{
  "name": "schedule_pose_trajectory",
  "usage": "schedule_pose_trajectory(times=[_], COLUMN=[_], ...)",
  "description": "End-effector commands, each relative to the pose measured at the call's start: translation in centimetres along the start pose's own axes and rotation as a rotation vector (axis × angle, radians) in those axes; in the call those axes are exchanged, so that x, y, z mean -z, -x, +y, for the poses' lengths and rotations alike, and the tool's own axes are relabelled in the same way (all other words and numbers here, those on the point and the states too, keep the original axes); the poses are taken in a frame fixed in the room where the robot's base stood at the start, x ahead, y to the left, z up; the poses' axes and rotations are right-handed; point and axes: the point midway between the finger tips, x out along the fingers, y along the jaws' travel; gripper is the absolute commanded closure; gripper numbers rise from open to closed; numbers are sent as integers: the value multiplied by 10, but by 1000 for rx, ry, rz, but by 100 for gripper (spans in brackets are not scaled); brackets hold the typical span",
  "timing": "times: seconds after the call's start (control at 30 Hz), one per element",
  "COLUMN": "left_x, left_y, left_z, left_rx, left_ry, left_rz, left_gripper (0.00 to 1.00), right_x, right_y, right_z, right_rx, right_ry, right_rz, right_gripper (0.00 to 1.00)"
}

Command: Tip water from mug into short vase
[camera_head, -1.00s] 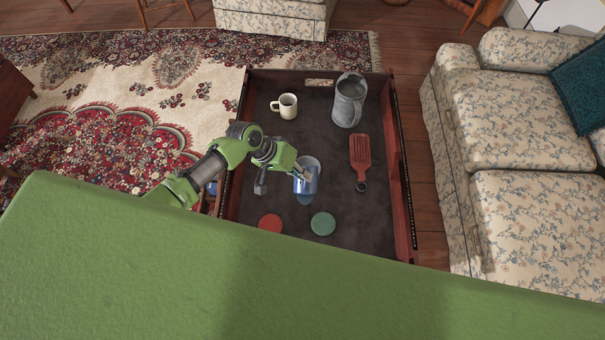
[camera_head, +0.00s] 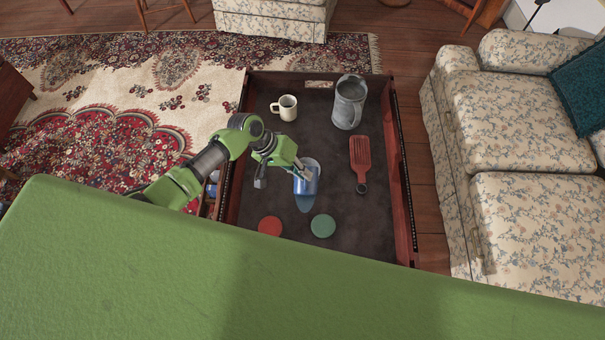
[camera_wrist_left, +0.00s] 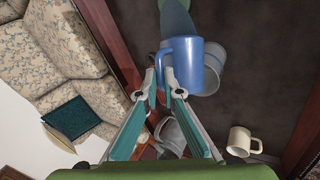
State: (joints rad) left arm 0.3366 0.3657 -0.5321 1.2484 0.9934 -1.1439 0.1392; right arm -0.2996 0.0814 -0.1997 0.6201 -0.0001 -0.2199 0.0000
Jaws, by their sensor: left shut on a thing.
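A blue mug (camera_head: 304,184) is over the near-middle part of the dark tray table. My left gripper (camera_head: 297,169) is shut on its handle; this shows in the left wrist view, where the blue mug (camera_wrist_left: 188,64) is at the top centre and the fingertips (camera_wrist_left: 163,78) meet at the handle. A pale grey, round vessel, which looks like the short vase (camera_wrist_left: 216,66), is right beside and partly behind the mug. In the head view only its pale rim (camera_head: 313,162) shows. A blue-grey shape extends from the mug toward me; I cannot tell whether it is water.
A cream mug (camera_head: 285,108) and a grey metal jug (camera_head: 349,102) stand at the far end of the tray table (camera_head: 232,184). A red-brown slotted tool (camera_head: 361,158) lies at the right. A red coaster (camera_head: 270,226) and a green coaster (camera_head: 323,225) lie near me. A floral sofa (camera_head: 515,130) is to the right.

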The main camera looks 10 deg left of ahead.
Motion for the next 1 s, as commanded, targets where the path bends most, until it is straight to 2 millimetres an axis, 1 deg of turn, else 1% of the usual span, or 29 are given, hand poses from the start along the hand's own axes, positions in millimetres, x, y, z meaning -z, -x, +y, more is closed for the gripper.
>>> schedule_pose_trajectory(times=[0.4, 1.0], left_x=[8, 11], left_y=[4, 7], left_z=[1, 2], left_rx=[-14, -21], left_ry=[32, 50], left_rz=[-47, -77], left_gripper=[100, 100], right_x=[0, -1], right_y=[-5, -7], right_z=[-2, -3], right_rx=[2, 3], right_ry=[0, -1], right_rz=[0, 0], right_gripper=[60, 60])
